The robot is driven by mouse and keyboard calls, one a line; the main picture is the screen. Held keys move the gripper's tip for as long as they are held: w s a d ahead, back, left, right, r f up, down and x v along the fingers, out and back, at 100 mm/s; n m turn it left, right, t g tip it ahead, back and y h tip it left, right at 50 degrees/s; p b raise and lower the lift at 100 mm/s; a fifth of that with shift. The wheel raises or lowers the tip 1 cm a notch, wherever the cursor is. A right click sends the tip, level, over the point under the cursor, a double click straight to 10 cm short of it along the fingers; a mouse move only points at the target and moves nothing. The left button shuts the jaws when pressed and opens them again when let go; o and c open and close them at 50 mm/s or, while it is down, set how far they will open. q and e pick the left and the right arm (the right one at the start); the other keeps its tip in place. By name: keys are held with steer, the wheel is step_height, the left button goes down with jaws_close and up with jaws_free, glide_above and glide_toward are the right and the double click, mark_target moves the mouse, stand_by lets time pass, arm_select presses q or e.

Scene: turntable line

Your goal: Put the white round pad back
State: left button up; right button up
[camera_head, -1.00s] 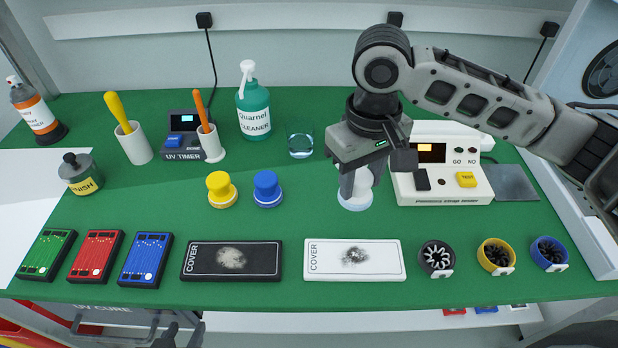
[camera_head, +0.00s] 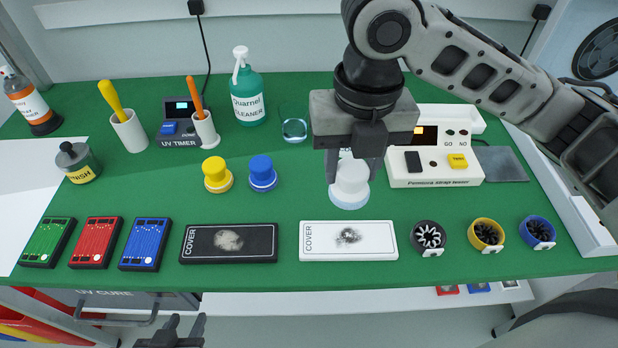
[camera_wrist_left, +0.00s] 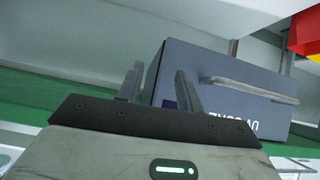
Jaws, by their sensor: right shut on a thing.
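The white round pad (camera_head: 349,194) has a knob on top and a wide round base. My right gripper (camera_head: 349,172) points down and is shut on its knob, in the middle of the table to the left of the tester. The fingers hide part of the knob. I cannot tell how far its base is above the green top. A yellow round pad (camera_head: 217,177) and a blue round pad (camera_head: 262,175) stand to its left. My left gripper (camera_head: 183,331) is open and empty below the front edge; its parted fingers show in the left wrist view (camera_wrist_left: 158,88).
A white cover plate (camera_head: 370,247) and a black one (camera_head: 202,246) lie in front, each with a smudge. The tester (camera_head: 437,176) stands close on the right. A glass (camera_head: 294,130) and cleaner bottle (camera_head: 248,104) stand behind. Fans and coloured boxes line the front edge.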

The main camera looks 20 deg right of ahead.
steer(key=shift+s+r+n, duration=0.1)
steer(key=shift+r+n, duration=0.05)
steer(key=shift+n, duration=0.95)
steer(key=shift+w+a, duration=0.1)
steer(key=shift+w, duration=0.2)
steer(key=w+f, duration=0.3)
steer(key=w, duration=0.1)
steer(key=w+a+f, duration=0.1)
steer(key=w+f, duration=0.2)
steer(key=w, duration=0.1)
steer(key=w+f, duration=0.3)
steer(key=w, duration=0.1)
steer(key=shift+w+a+f+p, duration=0.1)
steer(key=shift+w+a+p, duration=0.2)
steer(key=shift+p, duration=0.1)
steer(key=shift+w+f, duration=0.35)
steer(key=shift+f, duration=0.2)
step_height(320, 180, down, 2)
steer(key=shift+d+f+p, duration=0.1)
steer(key=shift+f+p, duration=0.05)
steer(key=shift+p, duration=0.25)
arm_select(q)
steer(key=shift+s+a+r, duration=0.1)
steer(key=shift+a+r, duration=0.1)
arm_select(e)
steer(key=shift+f, duration=0.25)
steer(key=o, duration=1.3)
steer(key=shift+f, duration=0.1)
arm_select(q)
steer(key=shift+r, duration=0.15)
